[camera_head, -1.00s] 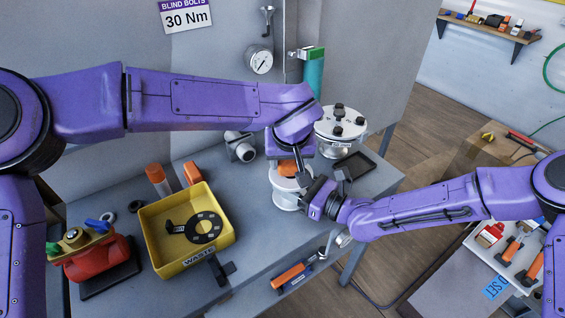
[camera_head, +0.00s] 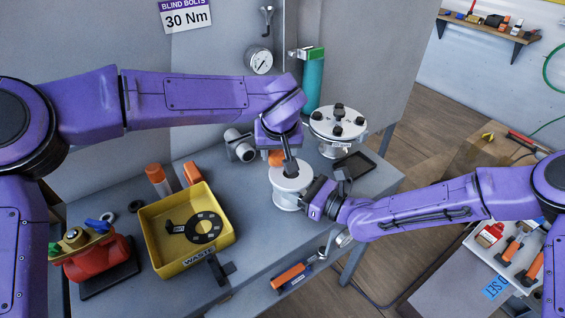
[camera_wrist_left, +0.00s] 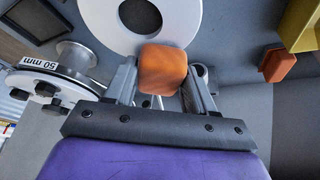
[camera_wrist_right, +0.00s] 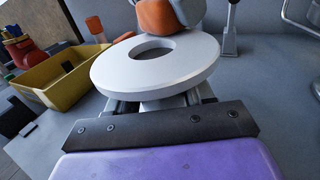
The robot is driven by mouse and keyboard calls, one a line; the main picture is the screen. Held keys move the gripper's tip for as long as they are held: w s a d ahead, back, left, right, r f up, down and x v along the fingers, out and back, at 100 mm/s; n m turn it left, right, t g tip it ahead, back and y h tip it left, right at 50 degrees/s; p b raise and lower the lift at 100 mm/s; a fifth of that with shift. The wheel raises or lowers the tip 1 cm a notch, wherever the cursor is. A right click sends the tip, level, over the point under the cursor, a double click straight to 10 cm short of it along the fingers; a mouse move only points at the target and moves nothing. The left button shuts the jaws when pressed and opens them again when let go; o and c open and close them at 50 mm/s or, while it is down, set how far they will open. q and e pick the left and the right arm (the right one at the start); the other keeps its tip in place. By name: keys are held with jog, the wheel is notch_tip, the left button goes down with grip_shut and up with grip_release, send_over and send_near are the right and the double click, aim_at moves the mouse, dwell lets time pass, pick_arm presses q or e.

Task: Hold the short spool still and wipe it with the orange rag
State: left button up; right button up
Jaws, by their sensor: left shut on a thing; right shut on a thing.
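The short spool (camera_head: 290,177) is white with a round flange and centre hole, and stands upright on the bench. My right gripper (camera_head: 310,196) is shut on it from the right, below the top flange. In the right wrist view the flange (camera_wrist_right: 118,72) hides the fingertips. My left gripper (camera_head: 285,160) is shut on the orange rag (camera_head: 276,157), a small block between its fingers. The rag also shows in the left wrist view (camera_wrist_left: 162,70), at the flange's edge (camera_wrist_left: 190,15). It is at the flange's far side; I cannot tell whether it touches.
A larger bolted flange piece (camera_head: 338,124) stands behind right, near a dark tray (camera_head: 354,165). A grey fitting (camera_head: 240,146) lies behind left. Open bench lies between bin and spool.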

pick_arm(q)
jog(key=shift+a, duration=0.1)
jog(key=shift+r, duration=3.55)
jog(key=shift+w, duration=0.1)
jog(key=shift+f, duration=2.95)
jog(key=shift+f, duration=0.6)
jog(key=shift+s+d+r, duration=0.1)
jog(key=shift+s+d, duration=0.5)
jog(key=shift+s, duration=0.25)
jog(key=shift+s+d, duration=0.6)
jog(key=shift+s, duration=0.2)
